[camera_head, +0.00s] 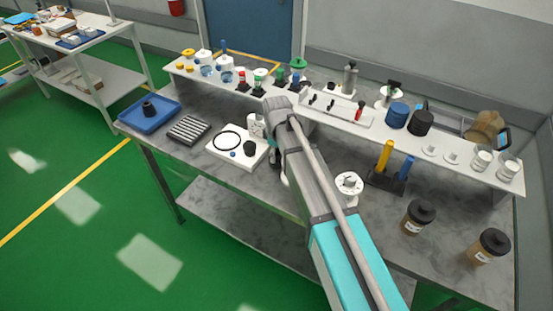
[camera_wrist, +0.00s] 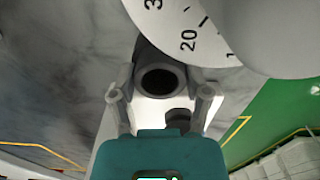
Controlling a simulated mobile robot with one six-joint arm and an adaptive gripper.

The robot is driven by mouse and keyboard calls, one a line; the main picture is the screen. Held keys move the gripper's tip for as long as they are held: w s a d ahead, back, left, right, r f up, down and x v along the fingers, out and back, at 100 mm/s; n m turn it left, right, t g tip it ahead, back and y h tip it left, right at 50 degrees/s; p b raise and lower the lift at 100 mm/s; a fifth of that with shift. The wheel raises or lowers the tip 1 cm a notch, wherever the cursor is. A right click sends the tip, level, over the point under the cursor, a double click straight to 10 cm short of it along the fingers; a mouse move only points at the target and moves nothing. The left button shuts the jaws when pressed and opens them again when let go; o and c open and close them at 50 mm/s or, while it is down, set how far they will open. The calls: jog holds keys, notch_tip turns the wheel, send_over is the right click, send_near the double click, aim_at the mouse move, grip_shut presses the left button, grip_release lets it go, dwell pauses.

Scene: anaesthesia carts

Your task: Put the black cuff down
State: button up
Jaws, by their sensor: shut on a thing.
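The black cuff (camera_wrist: 160,82) is a short dark hollow cylinder with its open end facing the wrist camera. My gripper (camera_wrist: 160,90) is shut on it, one finger on each side. In the head view my arm hides most of the gripper and the cuff. A white plate (camera_head: 226,158) lies on the grey bench beside the gripper, with a thin black ring (camera_head: 228,140) and a small black knob (camera_head: 250,148) on it. I cannot tell whether the cuff touches anything below.
A white part with a printed scale (camera_wrist: 215,25) is close to the cuff in the wrist view. A blue tray (camera_head: 137,120) holding a dark part and a ribbed block (camera_head: 188,129) are to the left. A crowded white shelf (camera_head: 330,118) runs behind. Brown jars (camera_head: 418,217) stand at right.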

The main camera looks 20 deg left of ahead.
jog(key=shift+r, duration=0.1)
notch_tip(320, 180, up, 10)
jog(key=p, duration=1)
dwell(0.8)
